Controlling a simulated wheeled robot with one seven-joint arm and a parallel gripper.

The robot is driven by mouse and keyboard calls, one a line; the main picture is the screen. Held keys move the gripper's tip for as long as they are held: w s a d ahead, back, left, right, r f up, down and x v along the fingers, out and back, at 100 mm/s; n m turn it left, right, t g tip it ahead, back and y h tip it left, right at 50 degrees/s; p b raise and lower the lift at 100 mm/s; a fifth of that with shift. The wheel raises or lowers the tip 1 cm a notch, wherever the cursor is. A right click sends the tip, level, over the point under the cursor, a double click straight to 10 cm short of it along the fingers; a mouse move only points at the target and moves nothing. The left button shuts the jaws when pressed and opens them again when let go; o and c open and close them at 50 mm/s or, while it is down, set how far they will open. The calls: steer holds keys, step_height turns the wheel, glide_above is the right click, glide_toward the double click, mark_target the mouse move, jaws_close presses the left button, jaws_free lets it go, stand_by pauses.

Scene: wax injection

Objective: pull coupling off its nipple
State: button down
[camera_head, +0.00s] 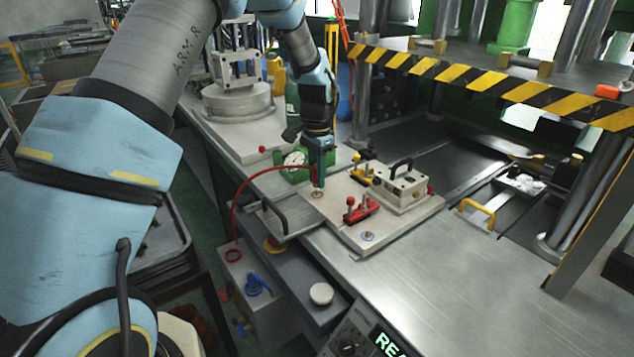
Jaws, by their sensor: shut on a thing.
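My gripper (319,183) points straight down above the light fixture plate (402,226). Its narrow fingers are shut on the coupling at the end of a thin red hose (244,186). The coupling is small and mostly hidden by the fingers. Just below the fingertips is a round brass-coloured fitting (317,195) on the plate, which looks like the nipple. I cannot tell whether the coupling still sits on it or is slightly apart. A second small fitting with a blue ring (368,236) is on the plate, nearer the front.
A red toggle clamp (359,209) and a metal block with a black handle (402,186) stand right of my gripper. A green-cased gauge (294,164) is close on the left. The hose loops down to a grey box (246,284). The bench front right is clear.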

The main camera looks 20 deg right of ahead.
steer(key=shift+r+p, duration=0.95)
steer(key=shift+r, duration=0.7)
